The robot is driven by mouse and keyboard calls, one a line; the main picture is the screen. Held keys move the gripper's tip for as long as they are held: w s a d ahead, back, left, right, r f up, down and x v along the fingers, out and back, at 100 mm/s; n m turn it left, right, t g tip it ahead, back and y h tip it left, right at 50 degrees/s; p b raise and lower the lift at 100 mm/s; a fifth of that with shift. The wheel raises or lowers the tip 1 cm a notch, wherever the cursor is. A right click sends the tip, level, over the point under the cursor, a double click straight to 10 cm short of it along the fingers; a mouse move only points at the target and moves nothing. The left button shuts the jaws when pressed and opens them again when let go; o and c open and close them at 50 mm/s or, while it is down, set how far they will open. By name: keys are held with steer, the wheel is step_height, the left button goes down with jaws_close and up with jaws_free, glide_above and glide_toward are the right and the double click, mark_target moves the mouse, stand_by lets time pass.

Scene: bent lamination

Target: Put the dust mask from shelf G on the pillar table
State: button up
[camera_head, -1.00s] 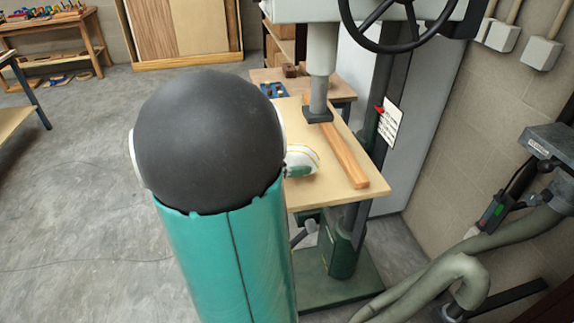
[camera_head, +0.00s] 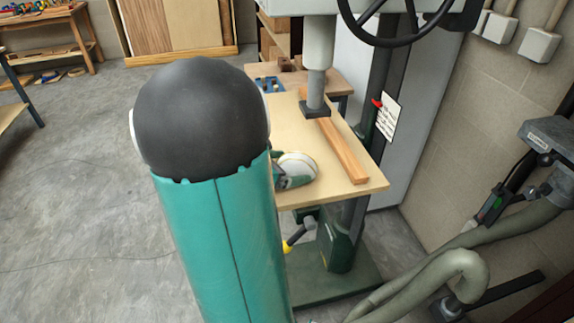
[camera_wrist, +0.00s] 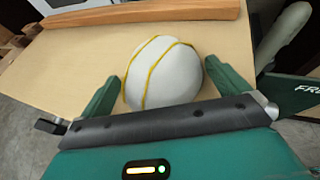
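The white dust mask (camera_head: 299,167) with yellow straps is over the near part of the wooden pillar table (camera_head: 366,189) and appears to rest on it. In the wrist view the mask (camera_wrist: 165,72) lies between the two green fingers of my gripper (camera_wrist: 162,78). The fingers are spread, with narrow gaps beside the mask, so my gripper looks open around it. In the head view my gripper (camera_head: 284,176) is at the mask's left side, mostly hidden behind my arm. Shelf G cannot be identified.
A wooden beam (camera_head: 343,152) lies along the table, right of the mask. The drill spindle (camera_head: 317,90) comes down above the table. A grey hose (camera_head: 440,270) and a stone wall are to the right. Open floor (camera_head: 80,190) is to the left.

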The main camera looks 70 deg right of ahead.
steer(key=shift+r, duration=0.15)
steer(key=v, duration=1.2)
steer(key=w+a+r+m+t+y, duration=0.1)
steer(key=w+a+m+t+y, duration=0.2)
steer(key=a, duration=0.9)
steer(key=w+a+r+m+t+y, duration=0.2)
steer(key=a+t, duration=0.4)
steer(key=a, duration=0.6)
steer(key=w+a+r+m+t+y, duration=0.2)
steer(key=w+a+m+t+y, duration=0.2)
steer(key=a, duration=0.8)
steer(key=shift+w+a+m+t+y, duration=0.25)
steer(key=shift+a+m+t+y, duration=0.2)
steer(key=shift+m+y, duration=0.35)
steer(key=shift+r, duration=0.15)
